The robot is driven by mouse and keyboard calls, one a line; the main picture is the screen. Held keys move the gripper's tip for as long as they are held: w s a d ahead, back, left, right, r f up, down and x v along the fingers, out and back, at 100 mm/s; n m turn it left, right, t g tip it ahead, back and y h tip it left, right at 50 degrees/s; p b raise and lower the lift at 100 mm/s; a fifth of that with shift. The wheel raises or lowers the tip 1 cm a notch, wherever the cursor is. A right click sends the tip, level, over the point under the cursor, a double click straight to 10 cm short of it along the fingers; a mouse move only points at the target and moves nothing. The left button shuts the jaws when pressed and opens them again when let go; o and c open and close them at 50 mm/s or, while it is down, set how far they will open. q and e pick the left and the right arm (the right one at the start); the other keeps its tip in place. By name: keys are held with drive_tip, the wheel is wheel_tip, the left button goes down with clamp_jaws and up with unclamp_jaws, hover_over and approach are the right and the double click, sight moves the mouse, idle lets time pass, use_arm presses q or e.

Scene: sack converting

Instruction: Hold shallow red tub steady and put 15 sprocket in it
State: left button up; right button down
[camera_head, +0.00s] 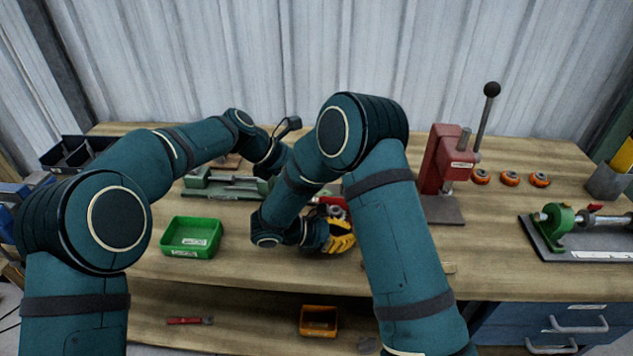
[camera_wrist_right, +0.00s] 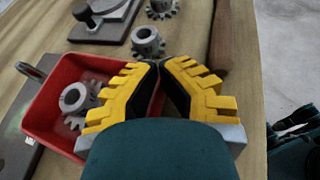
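The shallow red tub (camera_wrist_right: 52,88) is at the left in the right wrist view, with at least one grey sprocket (camera_wrist_right: 75,98) in it. In the head view only a bit of red shows beside my right gripper (camera_head: 341,238). Two more sprockets lie on the bench beyond the tub, a nearer one (camera_wrist_right: 148,43) and a farther one (camera_wrist_right: 160,8). My right gripper's yellow fingers (camera_wrist_right: 160,66) meet at the tips with nothing seen between them. One finger covers part of the tub's right side. My left gripper is hidden behind my right arm.
A green tray (camera_head: 191,237) stands at left on the wooden bench. A green-headed fixture (camera_head: 558,222) is at far right. An orange bin (camera_head: 318,321) sits on the lower shelf.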

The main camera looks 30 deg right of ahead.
use_arm(q)
drive_tip(key=shift+a+r, duration=0.2)
drive_tip(key=shift+a, duration=0.1)
use_arm(e)
drive_tip(key=shift+s+f, duration=0.1)
drive_tip(key=shift+f, duration=0.1)
drive_tip(key=c, duration=1.1)
unclamp_jaws()
drive_tip(key=shift+o, duration=0.2)
